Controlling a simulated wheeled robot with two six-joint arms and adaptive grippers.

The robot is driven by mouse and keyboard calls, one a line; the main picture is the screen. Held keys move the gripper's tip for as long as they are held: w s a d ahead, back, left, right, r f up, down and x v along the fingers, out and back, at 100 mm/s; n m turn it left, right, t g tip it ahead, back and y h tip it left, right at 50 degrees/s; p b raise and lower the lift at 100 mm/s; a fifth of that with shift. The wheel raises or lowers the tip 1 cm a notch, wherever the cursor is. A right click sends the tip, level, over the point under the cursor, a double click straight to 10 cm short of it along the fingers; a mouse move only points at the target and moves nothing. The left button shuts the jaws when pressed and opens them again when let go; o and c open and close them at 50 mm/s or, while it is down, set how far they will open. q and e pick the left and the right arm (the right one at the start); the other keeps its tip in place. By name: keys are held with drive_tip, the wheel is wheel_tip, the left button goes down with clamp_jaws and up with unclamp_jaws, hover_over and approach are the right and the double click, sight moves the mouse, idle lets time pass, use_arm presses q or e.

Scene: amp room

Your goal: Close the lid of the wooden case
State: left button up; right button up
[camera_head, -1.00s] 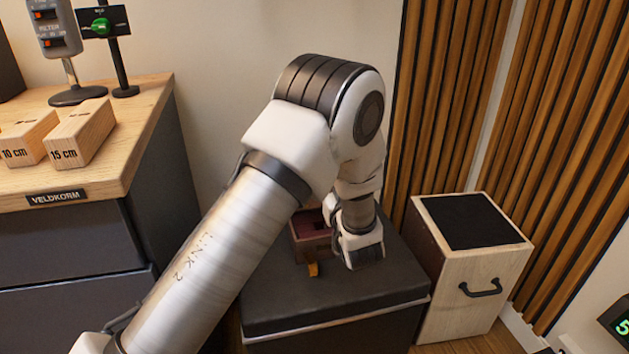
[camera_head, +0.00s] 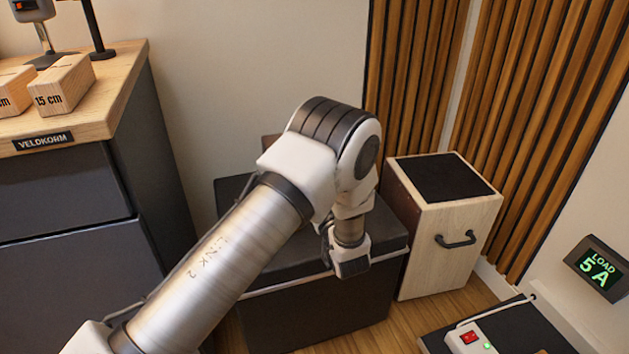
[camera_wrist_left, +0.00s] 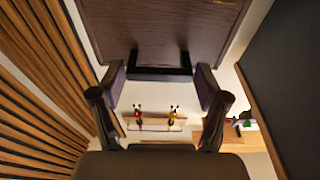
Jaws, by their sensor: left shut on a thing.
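The wooden case (camera_head: 270,147) shows in the head view only as a brown piece behind my left arm, on the far part of the black box. Its lid is hidden there. My left gripper (camera_head: 349,264) is low at the front edge of the black box. In the left wrist view, a dark brown wood-grained panel (camera_wrist_left: 158,30) lies just beyond the fingers. My gripper (camera_wrist_left: 160,80) is shut on a dark bar (camera_wrist_left: 160,74) at the panel's edge. I cannot tell whether this panel is the case's lid. My right gripper is not in view.
The black box (camera_head: 315,310) stands on the wood floor. A pale crate (camera_head: 445,250) with a black top and handle stands close on its right. A dark cabinet (camera_head: 60,200) is at left. A lit load display (camera_head: 598,268) and red switch (camera_head: 468,338) are at right.

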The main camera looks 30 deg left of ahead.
use_arm(q)
drive_tip(key=shift+s+f, duration=0.15)
drive_tip(key=shift+f, duration=0.4)
drive_tip(key=o, duration=1.5)
drive_tip(key=shift+c, duration=0.2)
drive_tip(key=shift+o, duration=1.1)
drive_tip(key=shift+w+f, duration=0.1)
drive_tip(key=shift+w, duration=0.1)
drive_tip(key=v, duration=0.7)
drive_tip(key=shift+s+d, duration=0.2)
drive_tip(key=shift+d, duration=0.05)
